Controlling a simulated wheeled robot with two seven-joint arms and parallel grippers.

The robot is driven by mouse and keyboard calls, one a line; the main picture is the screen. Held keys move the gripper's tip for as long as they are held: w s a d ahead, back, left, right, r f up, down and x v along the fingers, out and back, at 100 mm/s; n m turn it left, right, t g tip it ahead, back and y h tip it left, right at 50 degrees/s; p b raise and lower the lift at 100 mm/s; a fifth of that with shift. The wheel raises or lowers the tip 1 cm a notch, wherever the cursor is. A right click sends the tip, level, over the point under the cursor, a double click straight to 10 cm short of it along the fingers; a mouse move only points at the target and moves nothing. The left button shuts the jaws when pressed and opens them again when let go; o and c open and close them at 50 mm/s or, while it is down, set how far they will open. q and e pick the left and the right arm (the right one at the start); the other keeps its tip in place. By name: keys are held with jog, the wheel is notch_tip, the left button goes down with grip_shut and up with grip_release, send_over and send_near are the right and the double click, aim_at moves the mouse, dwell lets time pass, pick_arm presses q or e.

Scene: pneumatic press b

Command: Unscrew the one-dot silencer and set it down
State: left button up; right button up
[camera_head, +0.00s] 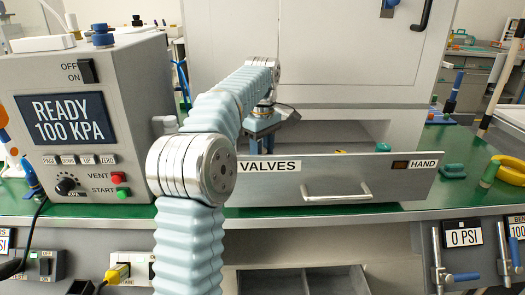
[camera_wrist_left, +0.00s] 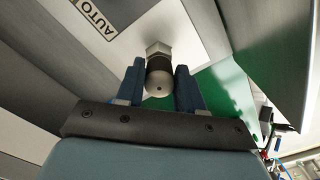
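In the left wrist view the silencer (camera_wrist_left: 158,80) is a short rounded metal part with a dark band and one dot on its end. It sits against a hex fitting (camera_wrist_left: 158,48) on a pale panel. The two blue fingers of my left gripper (camera_wrist_left: 160,78) stand on either side of it, very close. Whether they touch it I cannot tell. My right gripper is not in view.
The VALVES drawer (camera_head: 370,185) stands open, with small green parts inside. A control box (camera_head: 85,130) reading READY 100 KPA stands at the left. A green block (camera_head: 453,171) and a yellow ring-shaped thing (camera_head: 510,172) lie on the bench at the right.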

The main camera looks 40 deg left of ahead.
pick_arm(q)
jog(key=c, duration=0.3)
jog(key=n, duration=0.6)
jog(key=shift+w+n, duration=0.15)
jog(key=shift+n, duration=0.25)
jog(key=shift+c, duration=0.2)
jog(key=n, duration=0.5)
jog(key=shift+r, duration=0.1)
jog(key=o, duration=0.6)
jog(key=shift+c, duration=0.2)
jog(key=m, duration=0.5)
jog(key=shift+m, duration=0.3)
jog(key=m, duration=0.6)
jog(key=c, duration=0.6)
